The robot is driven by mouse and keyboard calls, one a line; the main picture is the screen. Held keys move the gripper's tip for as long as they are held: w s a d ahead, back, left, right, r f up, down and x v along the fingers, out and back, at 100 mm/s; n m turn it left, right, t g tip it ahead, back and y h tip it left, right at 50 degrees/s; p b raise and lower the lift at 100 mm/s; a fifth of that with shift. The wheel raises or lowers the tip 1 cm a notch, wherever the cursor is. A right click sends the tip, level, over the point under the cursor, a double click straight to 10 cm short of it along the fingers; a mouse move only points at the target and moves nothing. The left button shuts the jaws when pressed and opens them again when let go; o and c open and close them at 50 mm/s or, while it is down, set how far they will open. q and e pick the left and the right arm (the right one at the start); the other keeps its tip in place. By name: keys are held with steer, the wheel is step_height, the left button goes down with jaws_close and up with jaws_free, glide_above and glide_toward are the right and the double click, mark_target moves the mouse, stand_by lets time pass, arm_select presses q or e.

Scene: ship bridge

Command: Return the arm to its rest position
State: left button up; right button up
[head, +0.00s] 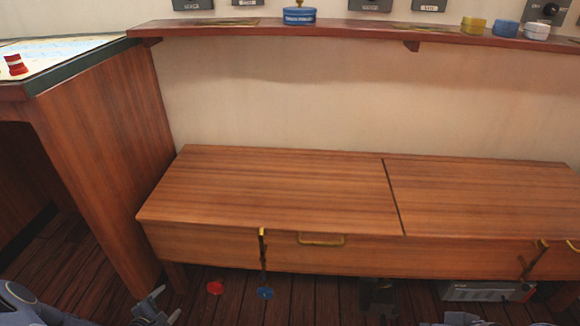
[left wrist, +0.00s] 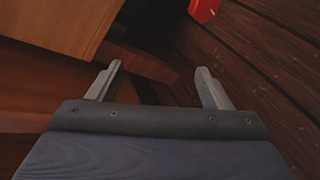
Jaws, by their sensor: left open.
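My left gripper (head: 155,308) is low in the head view, left of centre, over the dark plank floor and in front of the wooden bench. In the left wrist view its two grey fingers (left wrist: 160,78) stand wide apart with nothing between them. Part of what looks like my right gripper (head: 465,319) shows at the bottom edge of the head view, right of centre. It is mostly cut off, so its jaws cannot be made out.
A wooden bench (head: 270,190) with yellow handles spans the middle. A chart table (head: 100,130) stands at left. A wall shelf (head: 340,30) holds small round tins.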

arm_select(q)
step_height(320, 180, up, 15)
steer(key=w+a+m+g+y, duration=0.2)
steer(key=m+g, duration=0.1)
steer(key=m, duration=0.3)
steer(key=s+d+r+m+g, duration=0.1)
steer(key=s+d+r+m, duration=0.1)
steer(key=r, duration=0.4)
steer(key=s+d+r+m, duration=0.2)
steer(key=s+r+m, duration=0.1)
steer(key=r, duration=0.4)
steer(key=s+d+r+m+g+h+p, duration=0.1)
steer(key=s+d+r+m, duration=0.3)
steer(key=s, duration=0.3)
steer(key=s+d+r+m+g+h, duration=0.1)
steer(key=s+d+r+m+h, duration=0.15)
steer(key=s+d, duration=0.45)
steer(key=s+d+r+m+p, duration=0.1)
steer(key=s+d+r+m, duration=0.35)
steer(key=s, duration=0.35)
step_height(320, 180, up, 38)
steer(key=p, duration=3.8)
steer(key=shift+n+g, duration=0.3)
